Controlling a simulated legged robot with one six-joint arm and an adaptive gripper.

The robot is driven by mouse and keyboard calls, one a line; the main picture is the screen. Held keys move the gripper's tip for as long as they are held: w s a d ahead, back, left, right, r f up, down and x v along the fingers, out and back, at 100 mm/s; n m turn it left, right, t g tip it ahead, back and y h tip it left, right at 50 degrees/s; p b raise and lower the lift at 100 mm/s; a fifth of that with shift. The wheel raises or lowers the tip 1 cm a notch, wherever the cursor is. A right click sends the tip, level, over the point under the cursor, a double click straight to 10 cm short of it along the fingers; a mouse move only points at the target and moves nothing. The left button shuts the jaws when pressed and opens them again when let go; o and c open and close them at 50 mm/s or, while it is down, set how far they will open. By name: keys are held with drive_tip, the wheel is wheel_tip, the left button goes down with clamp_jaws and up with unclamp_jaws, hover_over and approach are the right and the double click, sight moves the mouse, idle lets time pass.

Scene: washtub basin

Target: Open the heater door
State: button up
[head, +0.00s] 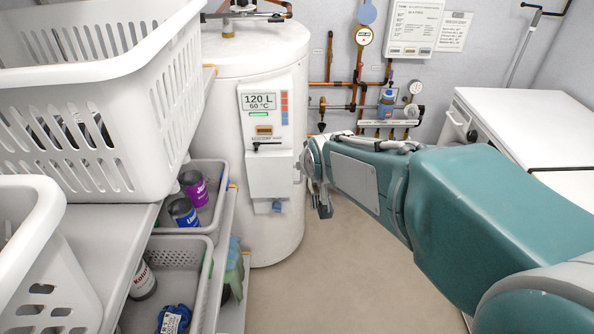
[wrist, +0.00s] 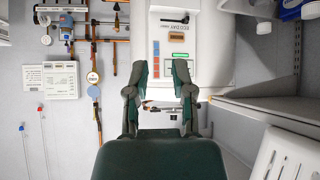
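The white cylindrical water heater (head: 222,120) stands at the back centre in the head view. Its white front cover (head: 268,175) has a dark lever handle (head: 266,145) at its top, below the 120 L display (head: 260,101). No gap shows around this cover; which part is the door is not certain. My gripper (head: 318,186) is right of the cover, close to the heater. In the wrist view my gripper (wrist: 161,75) has its fingers apart with nothing between them, in front of the heater's control panel (wrist: 170,45), which appears inverted. The right finger partly hides the panel.
White laundry baskets (head: 120,100) and a shelf (head: 120,225) with grey bins (head: 212,165) fill the left side. Copper pipes with gauges (head: 364,36) line the back wall. A white-topped unit (head: 520,120) stands at right. Floor (head: 330,275) before the heater is clear.

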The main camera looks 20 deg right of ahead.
sight(301, 180)
drive_tip(key=w+d+f+t, duration=0.2)
drive_tip(key=w+f, duration=0.5)
drive_tip(key=w, duration=0.2)
drive_tip(key=w+d+f+t, duration=0.2)
drive_tip(key=w+d+f, duration=0.1)
drive_tip(key=w+f, duration=0.5)
wheel_tip(301, 180, down, 17)
drive_tip(key=w+d+t, duration=0.3)
drive_tip(key=t, duration=0.2)
drive_tip(key=shift+h, duration=0.3)
drive_tip(key=w, duration=1)
drive_tip(key=shift+w+d, duration=0.1)
drive_tip(key=shift+w, duration=0.1)
clamp_jaws()
